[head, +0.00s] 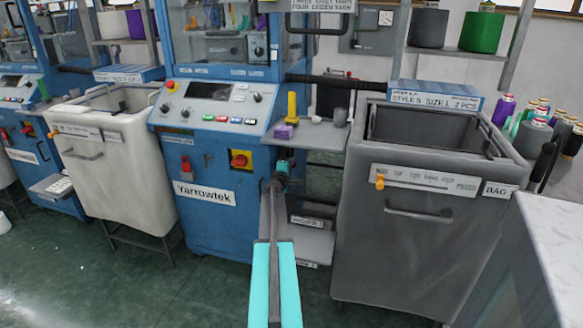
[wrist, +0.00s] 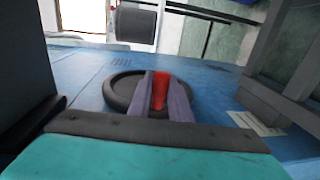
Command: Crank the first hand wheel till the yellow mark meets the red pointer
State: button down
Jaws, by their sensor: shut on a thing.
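The hand wheel (wrist: 122,88) shows in the wrist view as a dark round disc on the blue machine side. A red handle (wrist: 160,88) stands out from it. My gripper (wrist: 161,84) is shut on this red handle, one finger on each side. In the head view my gripper (head: 281,170) is at the right side of the blue Yarrowtek machine (head: 208,220), below its small side shelf. My arm and gripper hide the wheel there. I cannot make out the yellow mark or the red pointer in either view.
A grey bin (head: 430,245) stands close to the right of my arm and a white bin (head: 120,175) stands left of the machine. The side shelf (head: 318,138) holds small items above my gripper. A pale worktop (head: 555,235) is at the right front.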

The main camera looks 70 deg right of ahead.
jog(key=shift+r, duration=0.35)
jog(key=c, duration=1.6)
grip_release()
jog(key=shift+c, duration=0.2)
jog(key=shift+a, duration=0.1)
jog(key=s+a+r+b, duration=0.1)
jog(key=s+a, duration=0.1)
jog(key=a, duration=1.1)
jog(key=shift+a+r, duration=0.15)
jog(key=shift+r, duration=0.15)
